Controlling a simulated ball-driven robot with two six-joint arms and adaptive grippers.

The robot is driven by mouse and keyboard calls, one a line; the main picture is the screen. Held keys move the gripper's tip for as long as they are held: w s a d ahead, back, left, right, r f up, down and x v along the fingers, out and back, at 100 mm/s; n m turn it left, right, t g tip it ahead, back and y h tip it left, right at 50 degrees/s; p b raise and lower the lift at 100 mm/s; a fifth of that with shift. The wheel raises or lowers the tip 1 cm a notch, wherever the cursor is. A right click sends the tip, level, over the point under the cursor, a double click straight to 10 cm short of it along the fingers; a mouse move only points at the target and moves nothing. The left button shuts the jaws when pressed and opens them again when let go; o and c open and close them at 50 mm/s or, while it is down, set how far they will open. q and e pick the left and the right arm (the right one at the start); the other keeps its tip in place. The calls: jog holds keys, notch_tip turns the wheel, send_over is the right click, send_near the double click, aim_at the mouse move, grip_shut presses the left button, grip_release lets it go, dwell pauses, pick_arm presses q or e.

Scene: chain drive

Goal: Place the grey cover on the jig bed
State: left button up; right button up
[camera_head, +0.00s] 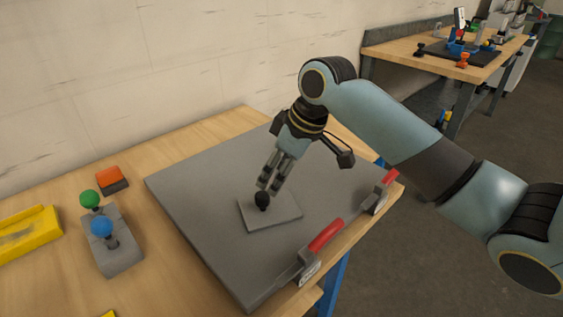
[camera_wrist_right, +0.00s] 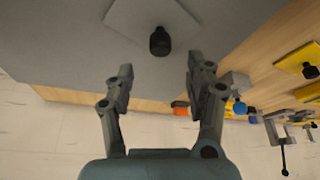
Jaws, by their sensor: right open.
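The grey cover (camera_head: 283,212) is a flat square plate with a black knob (camera_head: 262,201). It lies flat on the large grey jig bed (camera_head: 195,190), towards the bed's front middle. My right gripper (camera_head: 270,187) is just above and beside the knob, with its fingers pointing down. In the right wrist view, the gripper (camera_wrist_right: 158,72) is open and empty. There the knob (camera_wrist_right: 160,42) stands beyond the fingertips, apart from them, and part of the cover (camera_wrist_right: 130,15) is cut off at the top edge. My left gripper is not in view.
Two red-handled clamps (camera_head: 325,235) (camera_head: 384,190) stand along the bed's right edge. Left of the bed are a grey block with green and blue knobs (camera_head: 115,250), an orange block (camera_head: 112,179) and a yellow part (camera_head: 28,235). Another table (camera_head: 400,48) stands at the back right.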

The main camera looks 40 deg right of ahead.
jog(key=v, duration=0.2)
jog(key=shift+s+r, duration=0.15)
jog(key=shift+r, duration=0.2)
